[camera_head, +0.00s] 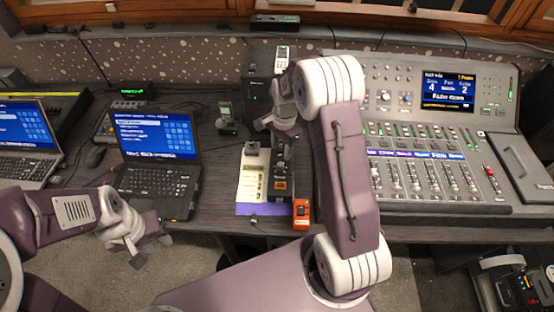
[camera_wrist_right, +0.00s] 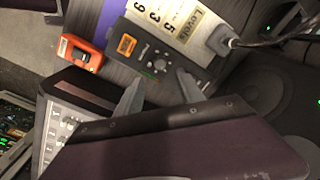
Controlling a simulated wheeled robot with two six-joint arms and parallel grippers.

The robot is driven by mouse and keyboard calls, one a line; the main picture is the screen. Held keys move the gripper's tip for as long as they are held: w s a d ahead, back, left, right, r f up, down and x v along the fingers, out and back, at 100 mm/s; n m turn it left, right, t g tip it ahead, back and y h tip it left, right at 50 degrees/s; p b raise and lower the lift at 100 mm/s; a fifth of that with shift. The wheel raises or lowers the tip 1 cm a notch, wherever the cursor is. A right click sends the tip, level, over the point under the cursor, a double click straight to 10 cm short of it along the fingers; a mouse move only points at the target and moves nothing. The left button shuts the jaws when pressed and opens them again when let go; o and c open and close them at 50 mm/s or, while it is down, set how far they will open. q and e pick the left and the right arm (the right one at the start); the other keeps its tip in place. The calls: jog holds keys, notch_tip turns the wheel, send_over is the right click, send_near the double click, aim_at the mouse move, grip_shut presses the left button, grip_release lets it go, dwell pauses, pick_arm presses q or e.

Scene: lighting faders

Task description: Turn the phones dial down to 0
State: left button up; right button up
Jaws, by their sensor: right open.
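The phones dial (camera_wrist_right: 160,65) is a small grey knob on a dark box (camera_wrist_right: 137,28) labelled "Phones", seen in the right wrist view. The box has an orange sticker (camera_wrist_right: 126,44). In the head view the box (camera_head: 281,186) stands near the desk's front edge, partly hidden by my right arm. My right gripper (camera_wrist_right: 160,80) is open and empty, its fingers pointing at the dial from either side, apparently just short of it. In the head view the right gripper (camera_head: 277,125) is above the rear of the box. My left gripper (camera_head: 144,250) hangs before the desk; its jaws are unclear.
A "Levels" card (camera_wrist_right: 180,25) with numbers lies beside the box. An orange device (camera_head: 301,214) sits at the desk edge. A laptop (camera_head: 158,150) stands left, a fader console (camera_head: 430,190) right, and a black speaker (camera_head: 258,85) behind.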

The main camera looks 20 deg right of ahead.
aim_at(280, 164)
jog(key=f, duration=0.9)
jog(key=shift+w, duration=0.2)
grip_shut()
